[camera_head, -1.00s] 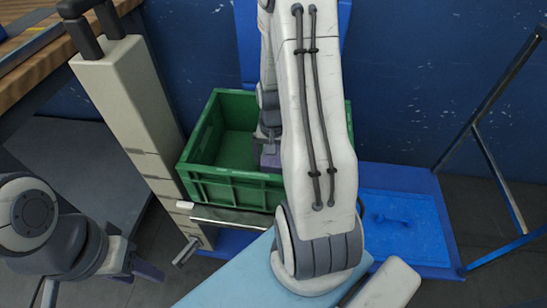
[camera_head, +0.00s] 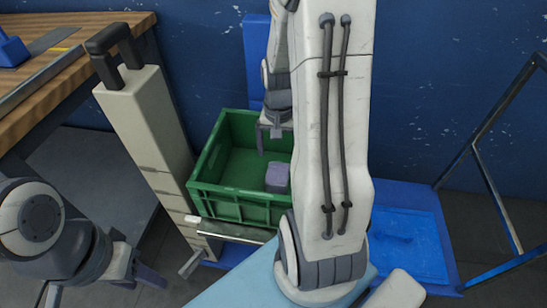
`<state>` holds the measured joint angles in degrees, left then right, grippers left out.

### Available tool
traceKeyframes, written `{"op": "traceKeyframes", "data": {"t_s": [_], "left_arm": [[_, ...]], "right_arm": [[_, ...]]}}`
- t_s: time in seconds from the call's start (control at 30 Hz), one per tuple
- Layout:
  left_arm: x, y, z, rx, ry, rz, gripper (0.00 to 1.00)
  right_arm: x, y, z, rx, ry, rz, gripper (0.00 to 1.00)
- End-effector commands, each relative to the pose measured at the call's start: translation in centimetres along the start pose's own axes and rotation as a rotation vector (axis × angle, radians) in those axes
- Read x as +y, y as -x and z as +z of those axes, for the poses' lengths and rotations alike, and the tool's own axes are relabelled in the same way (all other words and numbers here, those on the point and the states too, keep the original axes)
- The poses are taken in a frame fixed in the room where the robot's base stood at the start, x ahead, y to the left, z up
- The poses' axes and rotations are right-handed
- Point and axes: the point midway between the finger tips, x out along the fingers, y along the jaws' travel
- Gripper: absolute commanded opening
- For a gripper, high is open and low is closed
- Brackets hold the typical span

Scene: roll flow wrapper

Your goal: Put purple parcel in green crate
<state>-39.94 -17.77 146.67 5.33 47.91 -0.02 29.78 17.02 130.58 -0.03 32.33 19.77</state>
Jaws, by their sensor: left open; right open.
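The purple parcel (camera_head: 277,178) lies inside the green crate (camera_head: 238,206), near its front wall and toward the right of the part I can see. My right gripper (camera_head: 270,140) is open above the crate, over and a little behind the parcel, and apart from it. My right arm hides the crate's right side. My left gripper (camera_head: 140,285) is open and empty at the lower left, well away from the crate.
A beige column with dark handles (camera_head: 135,95) stands just left of the crate. A wooden workbench (camera_head: 100,35) is at the upper left. A blue platform (camera_head: 400,240) lies to the right, with a dark metal frame (camera_head: 490,175) beyond it. A blue wall closes the back.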

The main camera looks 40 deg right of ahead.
Motion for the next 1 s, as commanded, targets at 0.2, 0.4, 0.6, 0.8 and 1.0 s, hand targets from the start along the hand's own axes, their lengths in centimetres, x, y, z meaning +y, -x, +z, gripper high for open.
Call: {"op": "traceKeyframes", "data": {"t_s": [0.2,0.4,0.6,0.8,1.0], "left_arm": [[0.0,0.1,0.0,0.000,0.000,0.000,0.50],[0.0,0.1,0.0,0.000,0.000,0.000,0.50],[0.0,0.1,0.0,0.000,0.000,0.000,0.50],[0.0,0.1,0.0,0.000,0.000,0.000,0.50],[0.0,0.1,0.0,0.000,0.000,0.000,0.50]], "right_arm": [[-0.1,0.4,0.1,-0.001,0.004,0.000,1.00],[-4.3,2.2,3.3,0.008,0.195,-0.011,1.00],[-10.5,5.6,13.2,0.013,0.653,-0.039,1.00],[-11.6,8.1,23.8,0.006,1.114,-0.071,1.00],[-9.8,9.2,29.9,-0.007,1.417,-0.094,1.00]]}}
